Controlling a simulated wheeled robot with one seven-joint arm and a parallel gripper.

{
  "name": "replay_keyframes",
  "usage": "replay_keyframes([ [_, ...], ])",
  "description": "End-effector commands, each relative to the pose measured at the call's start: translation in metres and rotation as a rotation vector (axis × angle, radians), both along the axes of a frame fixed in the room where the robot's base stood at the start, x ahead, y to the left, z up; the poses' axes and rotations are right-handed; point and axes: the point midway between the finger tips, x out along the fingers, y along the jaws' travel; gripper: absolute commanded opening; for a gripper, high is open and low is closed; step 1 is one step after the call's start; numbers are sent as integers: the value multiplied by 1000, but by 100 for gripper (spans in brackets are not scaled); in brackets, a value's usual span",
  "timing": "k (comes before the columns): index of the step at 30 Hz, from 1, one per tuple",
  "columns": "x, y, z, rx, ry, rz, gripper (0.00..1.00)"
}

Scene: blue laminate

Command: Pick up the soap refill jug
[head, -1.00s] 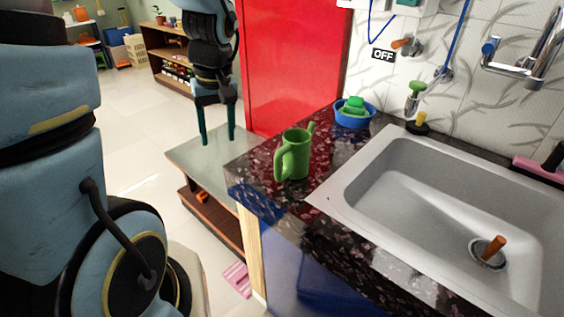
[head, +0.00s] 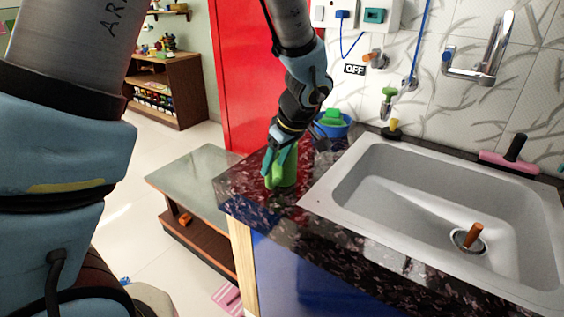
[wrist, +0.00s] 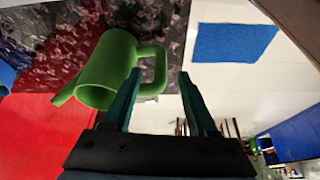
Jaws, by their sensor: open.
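The green jug (head: 284,172) stands on the dark speckled counter near its left end. In the head view my gripper (head: 279,160) hangs over it and hides much of it. In the wrist view the jug (wrist: 108,68) has its body left of my open gripper (wrist: 159,72), with its spout at lower left. Its handle reaches from the body into the gap between the two fingers, and the left finger overlaps part of it. I cannot tell whether a finger touches the jug. Nothing is gripped.
A blue bowl (head: 334,131) with a green item stands behind the jug near the wall. The sink (head: 420,215) with an orange-handled plunger is to the right. A low grey-topped table (head: 196,176) stands left of the counter, and a red panel (head: 243,70) behind.

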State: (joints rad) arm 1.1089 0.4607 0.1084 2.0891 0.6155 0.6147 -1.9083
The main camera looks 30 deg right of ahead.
Motion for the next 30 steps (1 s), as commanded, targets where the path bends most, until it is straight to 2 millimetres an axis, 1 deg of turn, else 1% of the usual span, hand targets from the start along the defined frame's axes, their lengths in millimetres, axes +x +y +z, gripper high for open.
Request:
replay_keyframes([
  [8, 8, 5, -17, 4, 4, 2, 58],
  [15, 19, 10, -45, 2, 2, 1, 58],
  [17, 20, 10, -50, 3, 2, 0, 58],
  [21, 22, 10, -54, -1, 2, 1, 58],
  [26, 22, 10, -54, -1, 2, 1, 58],
  [30, 22, 10, -54, -1, 1, 1, 44],
])
